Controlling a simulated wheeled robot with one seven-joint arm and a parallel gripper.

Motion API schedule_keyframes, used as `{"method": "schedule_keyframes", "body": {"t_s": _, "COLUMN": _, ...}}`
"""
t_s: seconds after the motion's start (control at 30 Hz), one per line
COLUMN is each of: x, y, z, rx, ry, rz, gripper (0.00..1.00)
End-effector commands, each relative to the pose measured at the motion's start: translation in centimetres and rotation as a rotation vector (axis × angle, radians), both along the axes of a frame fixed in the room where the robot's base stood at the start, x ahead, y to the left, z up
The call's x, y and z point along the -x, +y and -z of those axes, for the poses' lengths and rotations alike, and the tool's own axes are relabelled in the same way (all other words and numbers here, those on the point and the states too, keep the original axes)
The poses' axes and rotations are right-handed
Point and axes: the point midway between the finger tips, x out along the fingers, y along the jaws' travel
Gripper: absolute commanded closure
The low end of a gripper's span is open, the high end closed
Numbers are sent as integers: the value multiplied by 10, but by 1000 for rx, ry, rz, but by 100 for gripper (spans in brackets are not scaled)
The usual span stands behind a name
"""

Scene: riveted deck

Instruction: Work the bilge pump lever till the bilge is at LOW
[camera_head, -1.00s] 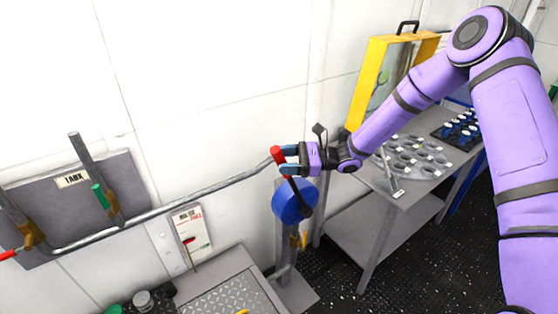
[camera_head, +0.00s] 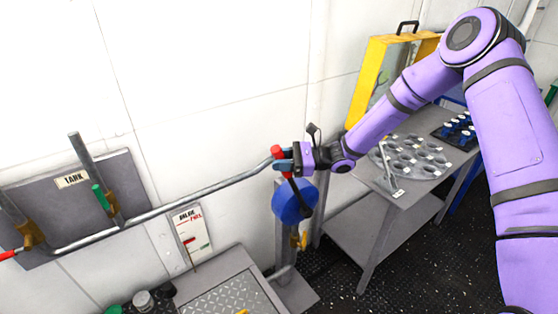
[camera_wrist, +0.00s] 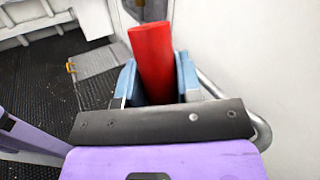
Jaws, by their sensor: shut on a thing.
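The bilge pump lever has a red grip (camera_head: 277,151) on a dark bar that runs down to the blue round pump body (camera_head: 294,202). My gripper (camera_head: 284,162) is shut on the lever just at its red grip, with its blue fingers on either side. In the wrist view the red grip (camera_wrist: 153,55) stands between the two fingers (camera_wrist: 157,85). The pointer's exact reading is too small to tell.
A pipe (camera_head: 160,208) runs along the wall from the pump to a grey panel with a TANK label (camera_head: 72,180) and valve handles. A grey table (camera_head: 405,200) with small parts stands right of the pump. A hatch plate (camera_head: 225,295) lies below the gauge.

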Motion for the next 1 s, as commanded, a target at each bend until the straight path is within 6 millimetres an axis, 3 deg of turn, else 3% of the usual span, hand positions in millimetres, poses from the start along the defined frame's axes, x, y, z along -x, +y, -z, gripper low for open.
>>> {"method": "schedule_keyframes", "body": {"t_s": 0.27, "x": -20, "y": -29, "z": -11, "rx": -89, "ry": 57, "rz": 5, "gripper": 100}}
{"method": "schedule_keyframes", "body": {"t_s": 0.6, "x": -69, "y": -103, "z": -24, "rx": -320, "ry": 212, "rz": 7, "gripper": 100}}
{"method": "schedule_keyframes", "body": {"t_s": 1.0, "x": -120, "y": -178, "z": -12, "rx": -559, "ry": 373, "rz": 4, "gripper": 100}}
